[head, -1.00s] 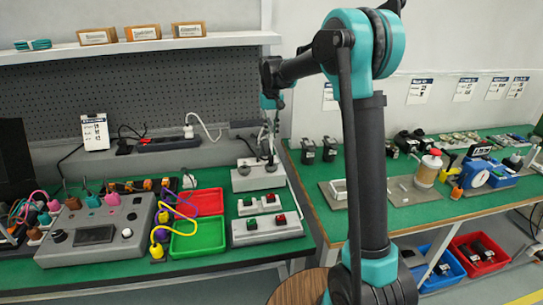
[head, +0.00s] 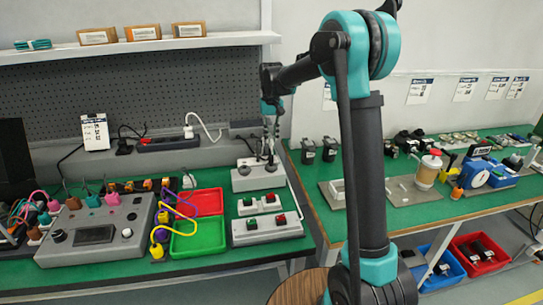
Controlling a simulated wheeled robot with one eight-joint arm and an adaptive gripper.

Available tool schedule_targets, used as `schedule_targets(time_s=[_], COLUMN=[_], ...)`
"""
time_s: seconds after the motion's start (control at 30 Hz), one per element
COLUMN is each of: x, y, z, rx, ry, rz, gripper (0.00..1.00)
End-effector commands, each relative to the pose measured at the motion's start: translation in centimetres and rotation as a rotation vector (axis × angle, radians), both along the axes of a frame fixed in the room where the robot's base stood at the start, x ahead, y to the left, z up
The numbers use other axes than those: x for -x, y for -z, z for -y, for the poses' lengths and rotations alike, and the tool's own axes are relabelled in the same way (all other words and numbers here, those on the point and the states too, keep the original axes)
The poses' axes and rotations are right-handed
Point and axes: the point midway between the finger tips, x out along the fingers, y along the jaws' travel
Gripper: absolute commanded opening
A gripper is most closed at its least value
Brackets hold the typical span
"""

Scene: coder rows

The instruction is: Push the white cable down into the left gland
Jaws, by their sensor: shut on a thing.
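A pale box (head: 256,179) with two dark round glands on top stands at the back right of the left bench's green top. The left gland (head: 244,168) and the right gland (head: 270,167) stand side by side. My gripper (head: 268,152) points down just above the box, closer to the right gland in the picture. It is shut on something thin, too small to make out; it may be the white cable. A white cable (head: 294,190) runs down the right side of the boxes. Whether any cable end is inside the left gland cannot be told.
Two switch boxes, the nearer one (head: 267,230) larger, stand in front of the gland box. Red (head: 206,199) and green (head: 199,240) trays lie to their left. A power strip (head: 168,144) with plugs is behind.

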Motion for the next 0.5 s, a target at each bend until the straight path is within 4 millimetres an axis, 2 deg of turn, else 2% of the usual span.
schedule_targets(time_s=[0.5], x=[0.0], y=[1.3], z=[0.0], rx=[0.0], ry=[0.0], rz=[0.0], gripper=[0.0])
